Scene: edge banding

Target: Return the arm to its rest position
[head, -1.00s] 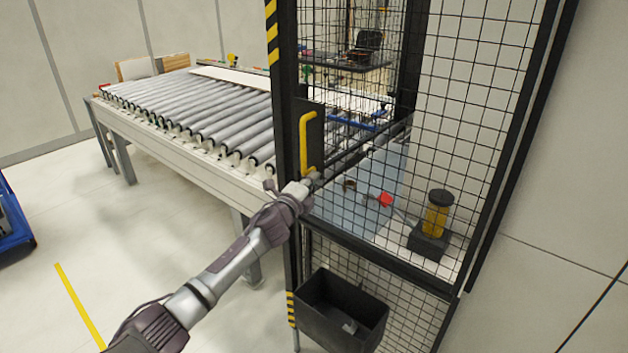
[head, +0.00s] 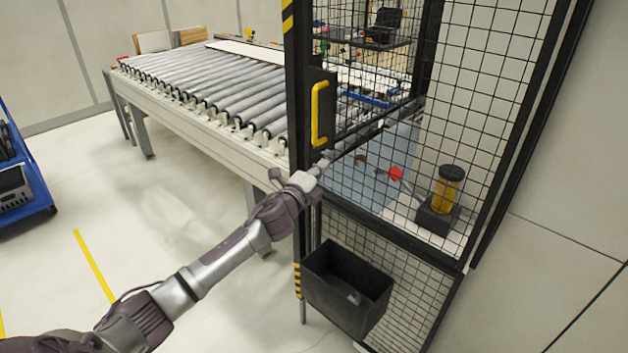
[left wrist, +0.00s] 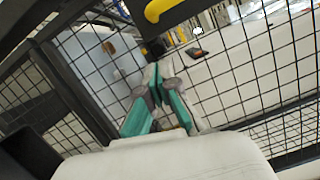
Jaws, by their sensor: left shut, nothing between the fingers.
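My left arm (head: 235,252) reaches in from the lower left in the head view. Its gripper (head: 318,166) is at the black post of the mesh cage, just below the yellow door handle (head: 319,113). In the left wrist view the left gripper (left wrist: 157,80) is shut and empty, its teal-lined fingers meeting in front of the mesh. The yellow handle (left wrist: 172,8) shows above the fingertips there. I cannot tell whether the fingers touch the mesh or post. My right gripper is in neither view.
The black mesh cage (head: 480,100) stands close to my left gripper. A black bin (head: 345,290) hangs below it. A roller conveyor (head: 210,85) runs behind to the left. Open floor (head: 150,220) lies left of the arm.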

